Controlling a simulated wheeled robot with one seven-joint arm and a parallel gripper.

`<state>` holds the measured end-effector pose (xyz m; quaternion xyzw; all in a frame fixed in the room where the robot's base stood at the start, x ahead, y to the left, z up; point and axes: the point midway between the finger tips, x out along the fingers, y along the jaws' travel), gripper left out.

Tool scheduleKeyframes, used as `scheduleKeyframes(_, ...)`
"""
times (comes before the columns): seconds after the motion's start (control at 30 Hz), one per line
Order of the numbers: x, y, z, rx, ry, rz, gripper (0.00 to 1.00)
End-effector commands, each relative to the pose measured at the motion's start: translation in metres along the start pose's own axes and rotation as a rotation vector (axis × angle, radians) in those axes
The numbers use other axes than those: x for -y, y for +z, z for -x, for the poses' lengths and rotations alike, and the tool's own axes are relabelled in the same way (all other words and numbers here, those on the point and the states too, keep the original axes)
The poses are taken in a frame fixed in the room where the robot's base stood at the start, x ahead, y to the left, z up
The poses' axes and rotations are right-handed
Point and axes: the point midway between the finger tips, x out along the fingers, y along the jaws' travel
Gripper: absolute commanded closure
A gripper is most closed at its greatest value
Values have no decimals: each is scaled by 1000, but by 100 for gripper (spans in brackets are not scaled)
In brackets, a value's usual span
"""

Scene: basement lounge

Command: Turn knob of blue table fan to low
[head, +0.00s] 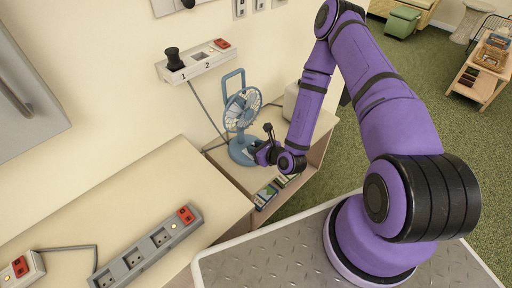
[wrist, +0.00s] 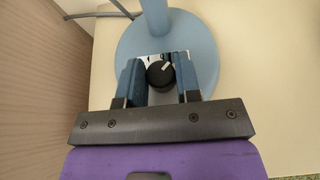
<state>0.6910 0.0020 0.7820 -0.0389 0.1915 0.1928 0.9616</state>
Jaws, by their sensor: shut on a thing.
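The blue table fan (head: 241,112) stands on a low cream shelf against the wall, with a round blue base and a tall handle loop. In the wrist view its base (wrist: 205,42) fills the upper middle. The fan's black knob (wrist: 160,74) sits on a light plate at the front of the base. A white line on the knob points up and to the right; the setting labels cannot be read. My gripper (wrist: 159,78) is shut on the knob, one finger on each side. In the head view my gripper (head: 254,152) is at the base's front right.
A grey power strip (head: 148,248) lies on the cream counter (head: 110,205) at left. A pale box (head: 291,103) stands right of the fan. Books (head: 266,195) sit below. A grey cable runs behind the fan.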

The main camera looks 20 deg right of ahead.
Motion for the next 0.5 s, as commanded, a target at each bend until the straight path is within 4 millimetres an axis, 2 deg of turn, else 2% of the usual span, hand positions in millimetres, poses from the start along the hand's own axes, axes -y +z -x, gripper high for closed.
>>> scheduleKeyframes(0.5,-2,-1,0,-2,-205,-92,92)
